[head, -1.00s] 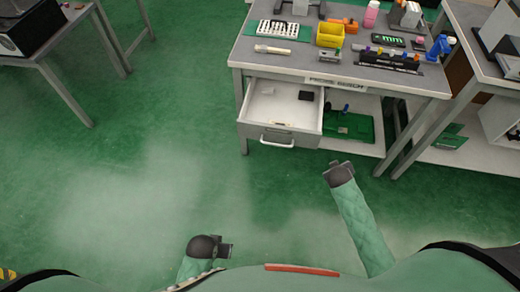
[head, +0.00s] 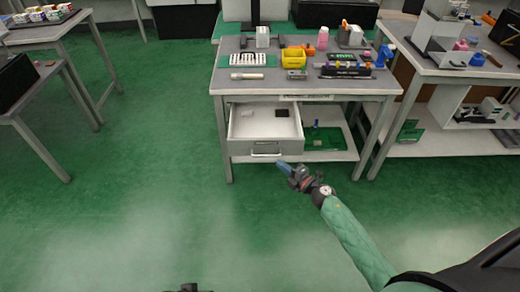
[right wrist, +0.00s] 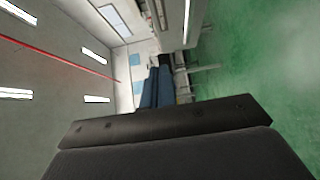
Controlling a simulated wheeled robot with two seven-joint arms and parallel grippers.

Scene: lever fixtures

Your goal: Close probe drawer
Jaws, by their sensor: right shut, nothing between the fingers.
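The probe drawer (head: 246,148) is pulled out at the left of the bench front, under the bench top. It is open, with a pale inside and a grey front carrying a handle (head: 265,154). A small dark item (head: 281,113) and a pale one lie inside. My right gripper (head: 281,166) is shut and empty, appearing just below and right of the handle; contact cannot be told. Its blue fingers (right wrist: 157,87) lie together in the right wrist view. Only a dark tip of my left gripper (head: 189,287) shows at the bottom edge, jaws unclear.
The bench (head: 340,86) bears a yellow bin (head: 293,57), a test-tube rack and several small items. A green board (head: 323,139) lies on the shelf right of the drawer. Another bench (head: 440,72) stands at the right. Green floor before the drawer is clear.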

